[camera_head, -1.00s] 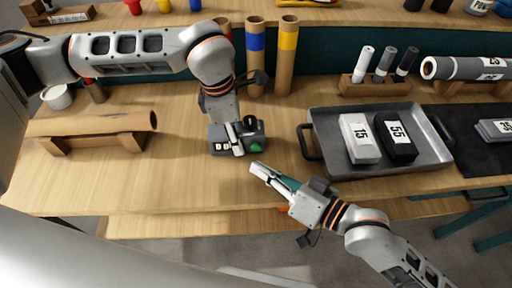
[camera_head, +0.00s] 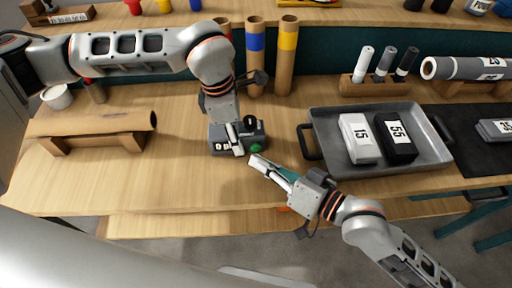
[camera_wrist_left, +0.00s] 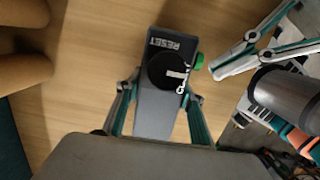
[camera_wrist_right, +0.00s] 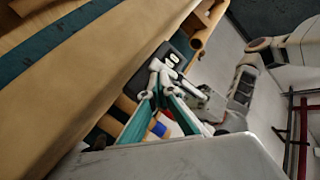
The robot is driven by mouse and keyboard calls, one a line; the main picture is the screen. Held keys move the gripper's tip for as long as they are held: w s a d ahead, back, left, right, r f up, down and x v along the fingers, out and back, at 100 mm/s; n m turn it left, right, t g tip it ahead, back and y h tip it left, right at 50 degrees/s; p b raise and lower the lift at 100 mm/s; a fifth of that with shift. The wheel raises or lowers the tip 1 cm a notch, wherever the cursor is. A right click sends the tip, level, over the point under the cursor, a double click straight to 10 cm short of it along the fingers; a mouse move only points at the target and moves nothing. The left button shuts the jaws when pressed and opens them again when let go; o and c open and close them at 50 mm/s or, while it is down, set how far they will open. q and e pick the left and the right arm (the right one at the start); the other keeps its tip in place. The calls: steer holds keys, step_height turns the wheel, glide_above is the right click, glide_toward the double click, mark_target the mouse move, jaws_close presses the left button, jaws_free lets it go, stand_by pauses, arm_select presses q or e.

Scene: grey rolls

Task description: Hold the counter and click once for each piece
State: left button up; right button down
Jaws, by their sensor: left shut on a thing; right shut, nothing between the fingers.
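The counter (camera_head: 218,136) is a small grey box on the wooden table, with a black round knob, a green button (camera_head: 256,148) and small white digit windows too small to read surely. The counter also shows in the right wrist view (camera_wrist_right: 178,57), partly behind the right fingertips (camera_wrist_right: 153,80).
A grey tray (camera_head: 440,158) right of the counter holds a white block (camera_head: 358,150) and a black block (camera_head: 398,150) with number labels. Cardboard tubes (camera_head: 287,60) stand behind; another tube (camera_head: 100,123) lies on a wooden cradle at left. Table between cradle and counter is clear.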

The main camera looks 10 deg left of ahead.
steer(key=shift+w, duration=0.15)
stand_by(0.7)
steer(key=shift+w+a, duration=0.15)
steer(key=shift+w, duration=0.1)
steer(key=shift+w+a, duration=0.15)
steer(key=shift+w, duration=0.4)
stand_by(0.8)
steer(key=shift+s, duration=0.1)
steer(key=shift+s+d, duration=0.3)
steer(key=shift+s, duration=0.55)
steer(key=shift+s, duration=0.1)
steer(key=shift+s+d, duration=0.25)
steer(key=shift+s, duration=0.5)
steer(key=shift+s+d, duration=0.3)
steer(key=shift+s, duration=0.5)
steer(key=shift+s+d, duration=0.25)
steer(key=shift+s, duration=0.5)
